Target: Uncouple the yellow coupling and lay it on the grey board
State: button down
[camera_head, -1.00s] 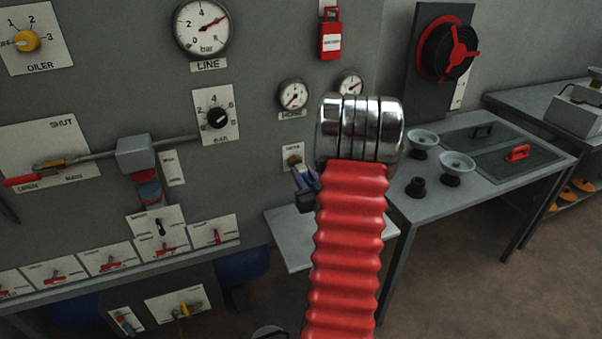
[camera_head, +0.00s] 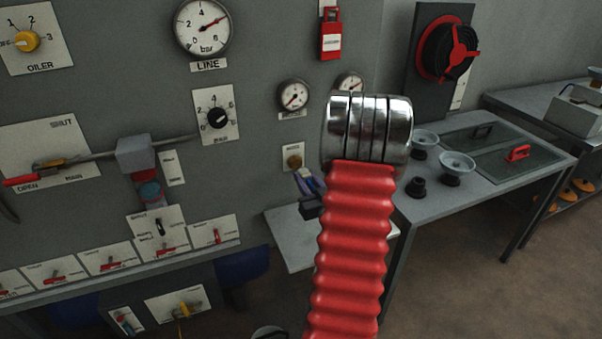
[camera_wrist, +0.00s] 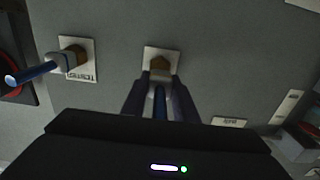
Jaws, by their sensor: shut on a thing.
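My gripper (camera_head: 309,185) is in front of the wall panel, partly hidden by my red bellows arm. In the wrist view its dark fingers (camera_wrist: 160,100) are shut on a blue rod-like piece (camera_wrist: 160,105), probably a coupling; its front end is hard to see. Just beyond the fingertips is a brass-brown port (camera_wrist: 160,64) on a pale plate, also in the head view (camera_head: 294,161). A gap shows between port and gripper in the head view. A yellow fitting (camera_head: 184,310) is on a plate low at left. A light grey board (camera_head: 288,246) lies below my gripper.
In the wrist view, another blue rod (camera_wrist: 30,73) with a grey collar sits at a second port (camera_wrist: 76,56) on the left. A grey bench (camera_head: 440,205) with white cups stands at right. Gauges and switches cover the panel. The board's visible part is bare.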

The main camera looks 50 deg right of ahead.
jog(key=shift+s+a, duration=0.15)
jog(key=shift+s, duration=0.1)
jog(key=shift+s+a, duration=0.15)
jog(key=shift+s, duration=0.15)
jog(key=shift+s+a, duration=0.15)
jog(key=shift+s, duration=0.1)
dwell(0.4)
jog(key=w+a+n+t+y, duration=0.1)
jog(key=w+a, duration=0.7)
jog(key=a, duration=0.2)
jog(key=w+a+n+y, duration=0.1)
jog(key=w+a, duration=0.7)
jog(key=a, duration=0.2)
jog(key=w+a+n+y, duration=0.2)
jog(key=w+a+y, duration=0.1)
jog(key=a, duration=1.1)
jog(key=w+a+n+t+y, duration=0.1)
jog(key=w+a+n+y, duration=0.1)
jog(key=a, duration=1.2)
jog(key=shift+w+r+t+y, duration=0.3)
jog(key=shift+w+r+y, duration=0.15)
jog(key=shift+y, duration=0.65)
